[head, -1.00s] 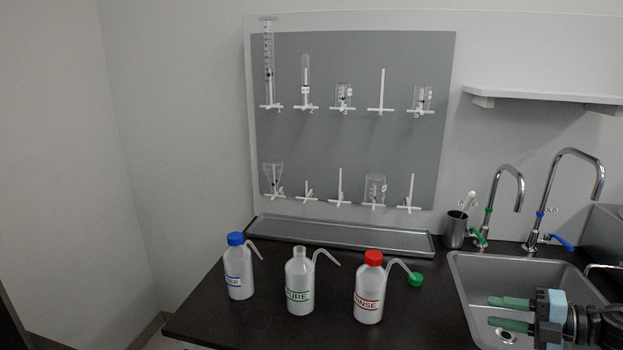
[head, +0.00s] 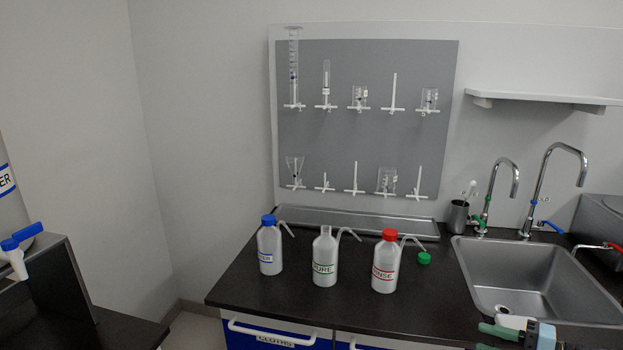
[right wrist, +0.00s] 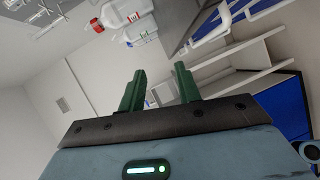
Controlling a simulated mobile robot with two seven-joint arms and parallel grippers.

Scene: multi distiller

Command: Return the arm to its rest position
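My right gripper (head: 487,338) is at the bottom right of the head view, in front of the sink and cut off by the lower edge. In the right wrist view its two green fingers (right wrist: 158,88) stand apart with nothing between them, so it is open and empty. My left gripper is not in view. Three wash bottles stand upright on the black counter: one with a blue cap (head: 270,246), one with an open white neck and green label (head: 325,258), and one with a red cap (head: 385,262).
A green cap (head: 424,258) lies on the counter right of the red-capped bottle. The steel sink (head: 530,270) with taps is at the right. A pegboard (head: 365,130) with glassware hangs behind a metal tray (head: 350,222). Blue drawers (head: 280,338) are below the counter.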

